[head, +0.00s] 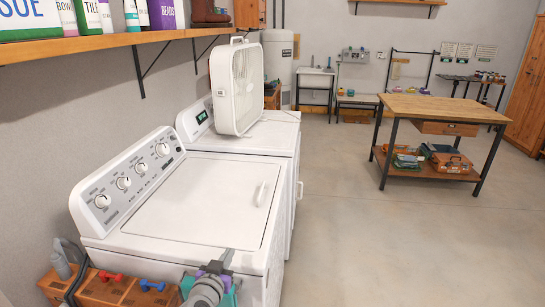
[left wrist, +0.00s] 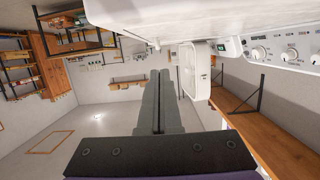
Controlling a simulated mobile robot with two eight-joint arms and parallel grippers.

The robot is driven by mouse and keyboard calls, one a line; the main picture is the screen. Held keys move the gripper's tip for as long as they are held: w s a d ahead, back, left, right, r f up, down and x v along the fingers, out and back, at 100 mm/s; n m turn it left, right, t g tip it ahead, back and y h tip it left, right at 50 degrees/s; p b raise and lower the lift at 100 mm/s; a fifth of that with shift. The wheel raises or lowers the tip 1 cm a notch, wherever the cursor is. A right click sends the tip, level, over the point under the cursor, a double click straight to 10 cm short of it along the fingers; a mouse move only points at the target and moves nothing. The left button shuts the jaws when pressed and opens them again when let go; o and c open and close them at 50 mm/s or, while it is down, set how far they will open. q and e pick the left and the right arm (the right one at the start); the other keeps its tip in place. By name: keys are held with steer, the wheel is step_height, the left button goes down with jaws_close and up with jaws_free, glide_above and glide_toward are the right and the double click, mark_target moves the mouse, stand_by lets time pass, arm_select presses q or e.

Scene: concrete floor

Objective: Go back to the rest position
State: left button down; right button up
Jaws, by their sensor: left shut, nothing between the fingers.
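My left gripper (head: 227,258) shows at the bottom of the head view, in front of the near white washer (head: 195,205). In the left wrist view its two dark fingers (left wrist: 160,78) lie together, shut and empty. That view is upside down, with the washer's white body along the top. I cannot tell whether the gripper touches the washer. My right gripper is in neither view.
A white box fan (head: 237,88) stands on the second white machine (head: 270,130). A wooden shelf (head: 120,42) runs along the left wall. Wooden boxes (head: 105,290) with dumbbells stand at lower left. A workbench (head: 440,108) stands at right; the floor (head: 400,250) before it is clear.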

arm_select(q)
steer(key=s+f+g+p, duration=0.1)
steer(key=s+f+g, duration=0.1)
steer(key=s, duration=0.7)
steer(key=s+a+f+n+g+y, duration=0.1)
steer(key=s+g, duration=0.3)
steer(key=s, duration=0.6)
steer(key=s+f+g+p, duration=0.1)
steer(key=s+f+g, duration=0.2)
steer(key=s, duration=0.6)
steer(key=shift+s+a+f+g+p, duration=0.25)
steer(key=shift+f+g+p, duration=0.05)
steer(key=shift+f+p, duration=0.05)
